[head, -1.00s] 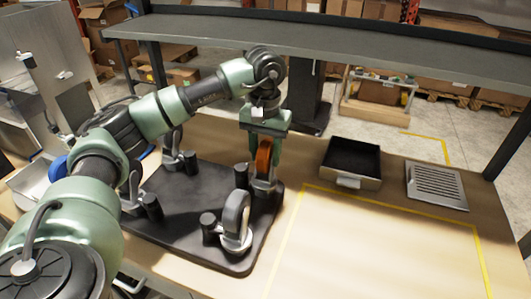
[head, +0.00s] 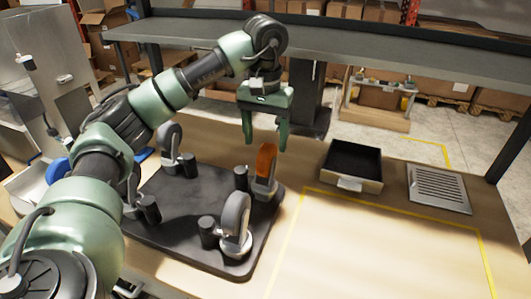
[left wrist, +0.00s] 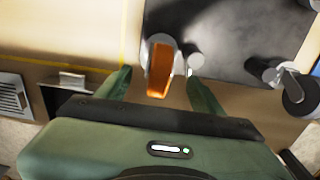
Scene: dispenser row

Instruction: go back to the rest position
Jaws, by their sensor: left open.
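My left gripper (head: 264,128) is open and empty, raised above the far right corner of a black base plate (head: 190,215). Its two green fingers point down and also show in the left wrist view (left wrist: 158,85). An orange caster wheel (head: 265,165) stands at that corner of the plate, below and apart from the fingers. It also shows in the left wrist view (left wrist: 160,70), between and beyond the fingers. A grey caster (head: 235,220) stands at the near right and another (head: 171,147) at the far left. My right gripper is not in view.
A black tray (head: 351,183) and a slotted metal drain plate (head: 438,187) lie to the right on the bench. A yellow-taped area (head: 380,245) in front of them is clear. A grey shelf (head: 330,38) crosses behind my arm, close to it.

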